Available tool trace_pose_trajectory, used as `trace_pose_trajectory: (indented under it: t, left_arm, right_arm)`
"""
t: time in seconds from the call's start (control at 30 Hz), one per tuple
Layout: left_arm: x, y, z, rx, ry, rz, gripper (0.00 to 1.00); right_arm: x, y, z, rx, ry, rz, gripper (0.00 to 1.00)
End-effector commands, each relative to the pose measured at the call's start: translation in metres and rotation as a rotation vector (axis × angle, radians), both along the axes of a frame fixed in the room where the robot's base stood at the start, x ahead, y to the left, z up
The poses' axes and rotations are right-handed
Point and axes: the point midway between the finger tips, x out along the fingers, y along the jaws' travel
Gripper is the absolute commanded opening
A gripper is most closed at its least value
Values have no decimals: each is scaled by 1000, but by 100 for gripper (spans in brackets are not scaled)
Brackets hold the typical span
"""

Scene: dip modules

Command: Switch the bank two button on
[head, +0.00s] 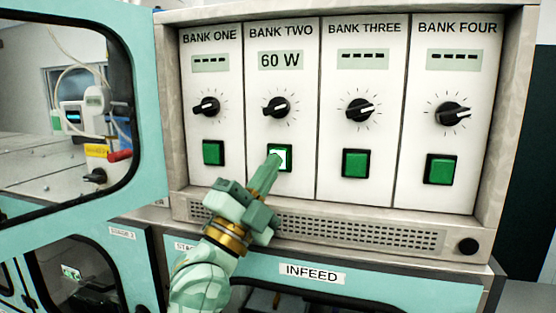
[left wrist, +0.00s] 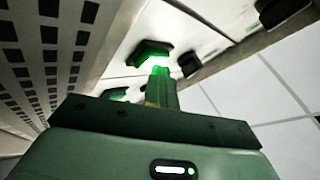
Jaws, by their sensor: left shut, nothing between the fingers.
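The bank two button (head: 285,154) is lit bright white-green in the head view, under the BANK TWO label. The bank two display (head: 281,60) reads 60 W. My left gripper (head: 273,162) is shut and empty, with its fingertips at the button, covering its lower left part. In the left wrist view the fingertips (left wrist: 160,72) meet the glowing green button (left wrist: 150,52); I cannot tell how firmly they press. My right gripper is not in view.
The buttons of bank one (head: 213,152), bank three (head: 355,164) and bank four (head: 440,170) are dark green, and their displays show dashes. Each bank has a black knob above its button. A vented strip (head: 350,232) runs below. An open teal door (head: 145,100) stands at left.

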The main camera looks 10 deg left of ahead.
Motion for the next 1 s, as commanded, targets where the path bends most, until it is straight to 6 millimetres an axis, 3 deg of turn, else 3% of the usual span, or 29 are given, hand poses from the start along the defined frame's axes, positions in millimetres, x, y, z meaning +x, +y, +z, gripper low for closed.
trace_pose_trajectory:
  t: [0.53,1.0]
  left_arm:
    - [-54,2,0,3,3,0,0]
    - [-59,2,-1,1,2,0,0]
  right_arm:
    - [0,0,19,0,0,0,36]
    - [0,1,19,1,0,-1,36]
